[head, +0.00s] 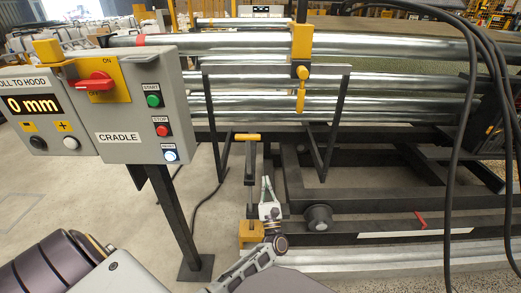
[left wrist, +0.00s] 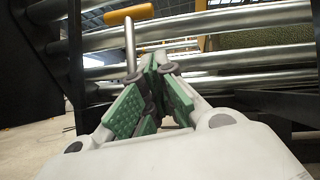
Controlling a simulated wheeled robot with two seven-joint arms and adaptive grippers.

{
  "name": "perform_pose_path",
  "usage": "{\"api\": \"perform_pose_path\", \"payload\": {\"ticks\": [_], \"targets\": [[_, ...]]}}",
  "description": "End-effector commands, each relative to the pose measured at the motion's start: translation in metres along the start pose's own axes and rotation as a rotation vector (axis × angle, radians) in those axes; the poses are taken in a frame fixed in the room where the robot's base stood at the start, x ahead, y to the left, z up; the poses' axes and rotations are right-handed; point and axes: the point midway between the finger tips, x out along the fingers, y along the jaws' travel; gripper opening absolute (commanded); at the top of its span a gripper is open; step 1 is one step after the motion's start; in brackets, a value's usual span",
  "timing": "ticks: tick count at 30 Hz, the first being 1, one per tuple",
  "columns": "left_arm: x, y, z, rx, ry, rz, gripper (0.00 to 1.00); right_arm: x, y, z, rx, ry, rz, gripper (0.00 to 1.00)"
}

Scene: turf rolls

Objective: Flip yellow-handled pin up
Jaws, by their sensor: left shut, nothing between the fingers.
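A yellow T-handled pin (head: 247,137) stands upright in the head view, its handle lying crosswise on top of a dark post low in front of the steel rollers. In the left wrist view its yellow handle (left wrist: 129,14) and thin bright shaft are beyond the fingertips, at upper left. My left gripper (head: 267,183) is below and slightly right of the handle. Its green-padded fingers (left wrist: 158,70) are together and hold nothing. They appear apart from the pin, though the lower shaft is partly hidden behind them. My right gripper is not in view.
A yellow clamp (head: 302,42) with a hanging yellow handle sits on the upper roller. The grey CRADLE control box (head: 135,130) stands at left on a dark post. Black cables (head: 455,120) hang at right. A dark frame and cylindrical knob (head: 318,218) lie beside the gripper.

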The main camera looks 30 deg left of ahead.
Motion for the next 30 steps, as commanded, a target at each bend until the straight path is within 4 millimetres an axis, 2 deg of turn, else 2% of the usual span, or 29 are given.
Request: {"api": "perform_pose_path", "payload": {"ticks": [17,23,30], "targets": [[0.005,0.002,0.001,-0.020,-0.009,0.012,0.00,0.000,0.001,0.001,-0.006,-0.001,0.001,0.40],[0.018,0.002,0.001,-0.019,-0.010,0.012,0.00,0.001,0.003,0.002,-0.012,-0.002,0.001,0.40],[0.047,0.002,0.001,-0.020,-0.010,0.013,0.00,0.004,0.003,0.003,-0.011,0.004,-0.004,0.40]]}}
